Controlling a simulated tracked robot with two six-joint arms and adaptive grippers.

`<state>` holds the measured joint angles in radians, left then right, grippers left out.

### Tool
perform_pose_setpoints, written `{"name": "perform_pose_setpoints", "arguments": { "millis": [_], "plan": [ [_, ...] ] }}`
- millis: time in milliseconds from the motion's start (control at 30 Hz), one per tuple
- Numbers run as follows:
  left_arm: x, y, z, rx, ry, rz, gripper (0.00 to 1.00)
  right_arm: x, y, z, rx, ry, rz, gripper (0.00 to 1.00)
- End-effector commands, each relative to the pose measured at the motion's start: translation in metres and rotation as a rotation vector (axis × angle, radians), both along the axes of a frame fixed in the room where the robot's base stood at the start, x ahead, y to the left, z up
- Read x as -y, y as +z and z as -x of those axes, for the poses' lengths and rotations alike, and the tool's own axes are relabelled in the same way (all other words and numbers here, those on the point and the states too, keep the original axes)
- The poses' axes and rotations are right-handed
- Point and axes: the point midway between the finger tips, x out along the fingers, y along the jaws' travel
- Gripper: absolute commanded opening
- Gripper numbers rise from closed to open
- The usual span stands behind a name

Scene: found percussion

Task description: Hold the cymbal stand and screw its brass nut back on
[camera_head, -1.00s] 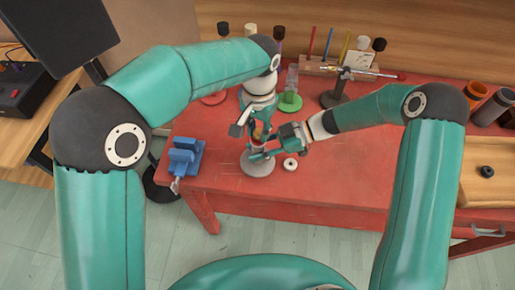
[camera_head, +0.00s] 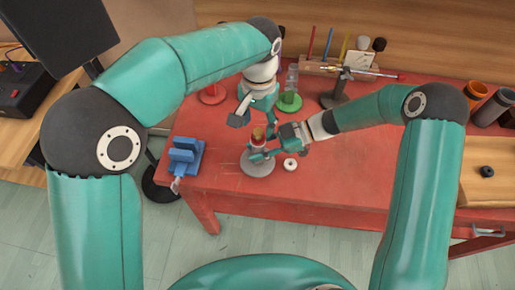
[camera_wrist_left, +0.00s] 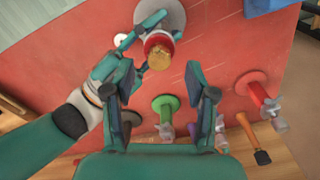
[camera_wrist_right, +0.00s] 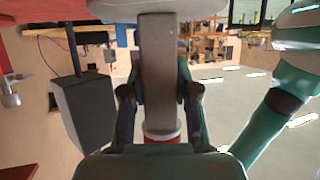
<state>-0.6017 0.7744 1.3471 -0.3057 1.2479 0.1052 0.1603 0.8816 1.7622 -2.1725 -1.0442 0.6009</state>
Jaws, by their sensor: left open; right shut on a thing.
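The cymbal stand stands upright on its grey round base (camera_head: 257,164) near the table's front left. A red collar (camera_wrist_left: 158,40) and the brass nut (camera_wrist_left: 160,55) sit at its top; the nut also shows in the head view (camera_head: 258,133). How far the nut is threaded I cannot tell. My right gripper (camera_head: 268,153) is shut on the stand's grey post (camera_wrist_right: 158,70), below the red collar. My left gripper (camera_head: 250,111) is open and empty, above and behind the stand top. In the left wrist view the nut lies beyond its open fingertips (camera_wrist_left: 160,84).
A blue vise (camera_head: 185,158) is on the table's left edge. A white ring (camera_head: 290,163) lies just right of the base. Green (camera_head: 290,102) and red (camera_head: 213,96) stands are behind. The front right of the red table is clear.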

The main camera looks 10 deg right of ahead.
Motion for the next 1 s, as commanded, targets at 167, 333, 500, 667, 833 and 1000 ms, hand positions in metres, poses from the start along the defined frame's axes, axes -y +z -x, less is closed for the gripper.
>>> {"name": "perform_pose_setpoints", "arguments": {
  "millis": [167,333,500,667,833,1000],
  "plan": [
    [0.001,0.038,-0.002,0.004,0.000,0.004,0.56,0.000,0.001,0.000,0.000,0.000,-0.001,0.00],
    [0.001,0.068,-0.002,0.003,0.000,0.002,0.56,0.000,0.000,0.000,0.000,0.000,-0.001,0.00],
    [0.001,0.084,-0.002,0.001,-0.001,0.001,0.56,0.000,0.001,0.000,0.000,0.000,-0.001,0.00],
    [0.001,0.088,-0.001,-0.001,-0.001,0.000,0.56,0.000,0.001,0.000,0.000,0.000,-0.001,0.00],
    [0.001,0.087,-0.001,-0.001,-0.001,0.000,0.56,0.000,0.001,0.000,0.000,0.000,-0.001,0.00],
    [0.000,0.084,-0.001,0.002,-0.010,-0.002,0.56,0.000,0.001,0.000,0.000,0.000,-0.001,0.00]
  ]
}}
